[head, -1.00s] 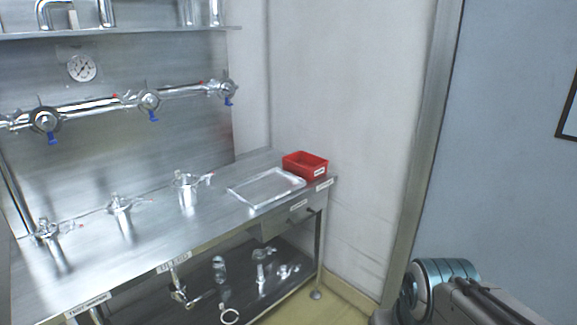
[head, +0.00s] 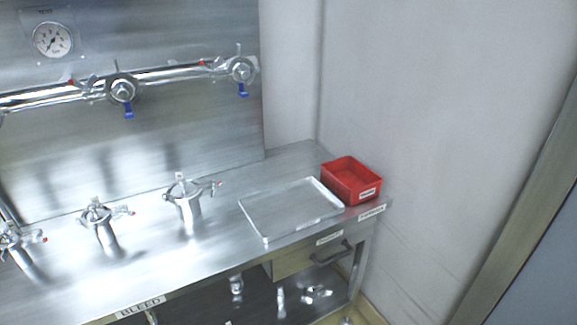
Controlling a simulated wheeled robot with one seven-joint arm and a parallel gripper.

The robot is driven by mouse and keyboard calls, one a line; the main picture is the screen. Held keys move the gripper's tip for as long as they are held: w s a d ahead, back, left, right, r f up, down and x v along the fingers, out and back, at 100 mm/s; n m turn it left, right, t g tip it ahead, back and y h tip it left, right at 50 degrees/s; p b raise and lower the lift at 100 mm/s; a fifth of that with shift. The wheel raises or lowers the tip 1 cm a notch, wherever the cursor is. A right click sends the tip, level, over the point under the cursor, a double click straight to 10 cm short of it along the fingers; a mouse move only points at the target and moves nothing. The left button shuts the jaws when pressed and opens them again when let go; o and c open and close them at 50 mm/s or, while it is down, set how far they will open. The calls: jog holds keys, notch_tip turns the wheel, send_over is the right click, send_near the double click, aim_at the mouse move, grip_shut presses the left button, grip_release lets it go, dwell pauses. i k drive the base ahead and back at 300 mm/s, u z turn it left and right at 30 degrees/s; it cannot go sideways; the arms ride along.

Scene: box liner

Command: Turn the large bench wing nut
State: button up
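Three metal clamp fittings stand upright on the steel bench (head: 165,270), each with small side parts and a red tip at its right. The right one (head: 186,203) looks largest; its wing nut is too small to make out clearly. The middle fitting (head: 101,222) is a little smaller. The left fitting (head: 15,245) is partly cut off by the left edge. My gripper is out of view.
A shallow clear tray (head: 290,207) and a red bin (head: 351,181) occupy the bench's right end. A pipe (head: 175,73) with blue-handled valves and a gauge (head: 53,40) is on the back panel. A drawer handle (head: 332,254) sticks out at the front right.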

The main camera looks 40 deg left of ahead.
aim_at(214, 186)
jog(key=u, duration=0.4)
jog(key=i, duration=0.95)
jog(key=u, duration=1.35)
jog(key=i, duration=0.5)
jog(key=u, duration=0.55)
